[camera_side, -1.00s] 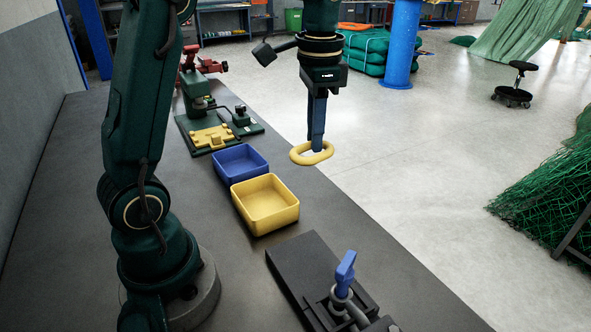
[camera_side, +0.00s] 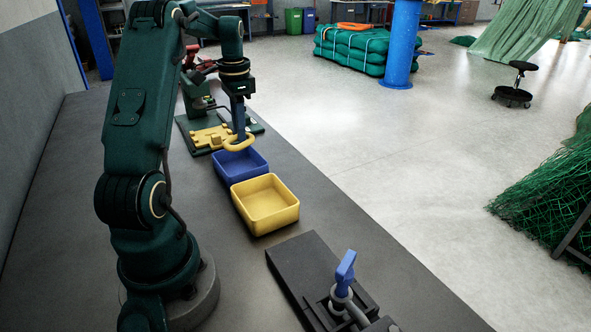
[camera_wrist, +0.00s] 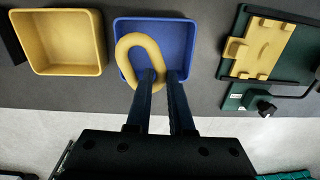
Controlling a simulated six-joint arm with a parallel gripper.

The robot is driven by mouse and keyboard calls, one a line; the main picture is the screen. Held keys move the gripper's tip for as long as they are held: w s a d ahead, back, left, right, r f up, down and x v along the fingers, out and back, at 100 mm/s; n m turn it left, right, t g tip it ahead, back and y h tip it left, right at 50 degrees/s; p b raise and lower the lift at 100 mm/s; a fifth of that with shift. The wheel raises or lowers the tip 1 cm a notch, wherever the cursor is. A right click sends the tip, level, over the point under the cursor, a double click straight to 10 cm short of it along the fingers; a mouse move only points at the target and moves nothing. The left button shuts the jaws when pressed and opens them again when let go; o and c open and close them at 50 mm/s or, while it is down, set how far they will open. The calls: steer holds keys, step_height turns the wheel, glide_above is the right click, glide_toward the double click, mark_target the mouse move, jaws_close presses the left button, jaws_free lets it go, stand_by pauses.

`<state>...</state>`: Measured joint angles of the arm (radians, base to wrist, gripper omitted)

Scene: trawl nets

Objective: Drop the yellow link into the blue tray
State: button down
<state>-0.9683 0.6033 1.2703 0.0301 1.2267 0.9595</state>
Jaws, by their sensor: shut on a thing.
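The yellow link (camera_side: 238,146) is an oval ring held at the tips of my gripper (camera_side: 240,136). In the wrist view my gripper (camera_wrist: 160,76) has its two blue fingers shut on one side of the link (camera_wrist: 132,45). The blue tray (camera_side: 245,172) stands on the bench beyond the yellow tray. In the wrist view the link overlaps the left and middle part of the blue tray (camera_wrist: 184,40), which looks empty where I see its floor. The link appears above the tray; its exact height is hard to tell.
A yellow tray (camera_side: 265,205) stands next to the blue one, on the near side. A green fixture with a yellow plate (camera_side: 208,137) lies just beyond. A dark block with a blue handle (camera_side: 345,268) is at the near right. Bare bench lies left of the trays.

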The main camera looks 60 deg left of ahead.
steer(key=shift+f, duration=2.2)
steer(key=c, duration=0.7)
jaws_free()
steer(key=shift+d+r, duration=0.15)
steer(key=shift+r, duration=2.45)
steer(key=shift+w+d, duration=0.1)
